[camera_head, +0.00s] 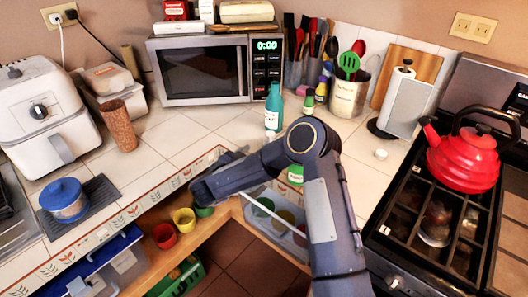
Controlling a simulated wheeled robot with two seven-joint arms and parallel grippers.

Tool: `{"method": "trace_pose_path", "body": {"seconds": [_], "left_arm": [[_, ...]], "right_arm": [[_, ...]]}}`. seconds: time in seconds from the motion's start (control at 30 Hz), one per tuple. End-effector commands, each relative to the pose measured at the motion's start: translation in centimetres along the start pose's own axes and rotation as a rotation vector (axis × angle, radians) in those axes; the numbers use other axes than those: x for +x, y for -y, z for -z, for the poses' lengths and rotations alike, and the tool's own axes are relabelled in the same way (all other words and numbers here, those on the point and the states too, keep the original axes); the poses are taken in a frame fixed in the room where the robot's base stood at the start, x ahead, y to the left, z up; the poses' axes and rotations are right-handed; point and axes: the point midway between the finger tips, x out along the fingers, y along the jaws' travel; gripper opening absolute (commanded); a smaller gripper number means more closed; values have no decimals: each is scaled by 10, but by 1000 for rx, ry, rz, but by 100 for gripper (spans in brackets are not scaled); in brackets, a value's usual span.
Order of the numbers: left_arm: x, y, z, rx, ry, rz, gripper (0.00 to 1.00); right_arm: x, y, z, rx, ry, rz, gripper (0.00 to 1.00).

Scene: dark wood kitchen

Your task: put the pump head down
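A teal bottle (273,108) with a white label stands upright on the tiled counter in front of the microwave. A pump head cannot be made out clearly on it or elsewhere. My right arm comes in from the bottom right and bends left across the counter's front edge. Its gripper end (205,190) is low at that edge, left of and nearer than the bottle, apart from it. The fingers are too dark and small to tell whether they are open or hold anything. My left gripper is not in view.
A small white round item (380,154) lies on the counter left of the stove, which bears a red kettle (465,160). Red, yellow and green cups (184,220) stand below the counter edge. A blue-lidded jar (64,200) sits at left. The counter before the microwave (205,70) has free room.

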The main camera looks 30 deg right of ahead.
Motion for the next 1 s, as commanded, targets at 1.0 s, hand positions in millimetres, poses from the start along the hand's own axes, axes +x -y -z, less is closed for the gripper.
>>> {"method": "trace_pose_path", "body": {"seconds": [1.0], "left_arm": [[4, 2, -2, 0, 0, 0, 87]], "right_arm": [[-189, -128, 133, -126, 668, 1202, 66]]}}
